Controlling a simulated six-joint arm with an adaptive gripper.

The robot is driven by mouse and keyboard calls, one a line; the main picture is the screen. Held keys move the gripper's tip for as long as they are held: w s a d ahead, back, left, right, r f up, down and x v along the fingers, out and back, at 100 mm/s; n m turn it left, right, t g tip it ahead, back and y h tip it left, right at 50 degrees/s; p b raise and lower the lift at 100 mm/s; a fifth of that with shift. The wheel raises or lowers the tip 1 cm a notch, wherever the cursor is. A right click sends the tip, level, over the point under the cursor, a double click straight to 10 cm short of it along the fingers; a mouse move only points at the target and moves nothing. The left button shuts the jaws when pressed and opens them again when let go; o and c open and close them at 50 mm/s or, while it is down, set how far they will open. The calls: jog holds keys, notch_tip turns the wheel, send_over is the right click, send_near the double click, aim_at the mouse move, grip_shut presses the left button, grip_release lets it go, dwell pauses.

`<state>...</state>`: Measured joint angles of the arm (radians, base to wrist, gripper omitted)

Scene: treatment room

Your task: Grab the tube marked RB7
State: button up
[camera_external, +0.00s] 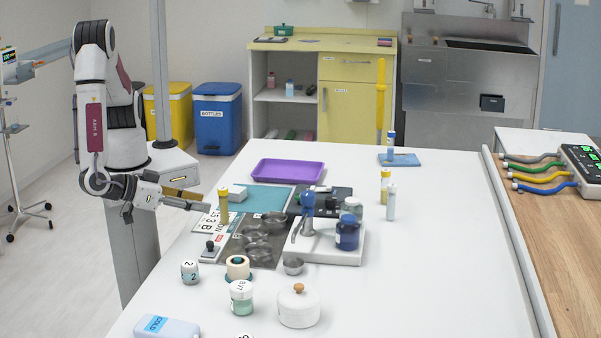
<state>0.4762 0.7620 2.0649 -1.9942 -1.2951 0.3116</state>
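No RB7 mark can be read on any tube from here. A yellow tube (223,208) stands upright near the table's left side, just right of the tip of my gripper (205,204). My gripper points right, low over the table edge; I cannot tell whether it touches this tube or how far its fingers are apart. A blue-topped tube (391,146) stands at the back on a blue mat (408,160).
A purple tray (288,171), a teal mat (262,199) and a dark mat with metal bowls (240,251) lie near the gripper. A white board (325,252) bears a blue jar (347,233). A white lidded pot (298,306) stands in front. The table's right side is clear.

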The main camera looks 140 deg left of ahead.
aim_at(225, 224)
jog(key=shift+x, duration=1.35)
jog(key=shift+a+f, duration=0.15)
jog(key=shift+a, duration=0.8)
jog(key=shift+a+f, duration=0.15)
jog(key=shift+a, duration=0.8)
jog(key=shift+w+a+f, duration=0.15)
jog(key=shift+a+f, duration=0.15)
jog(key=shift+a, duration=0.35)
grip_shut()
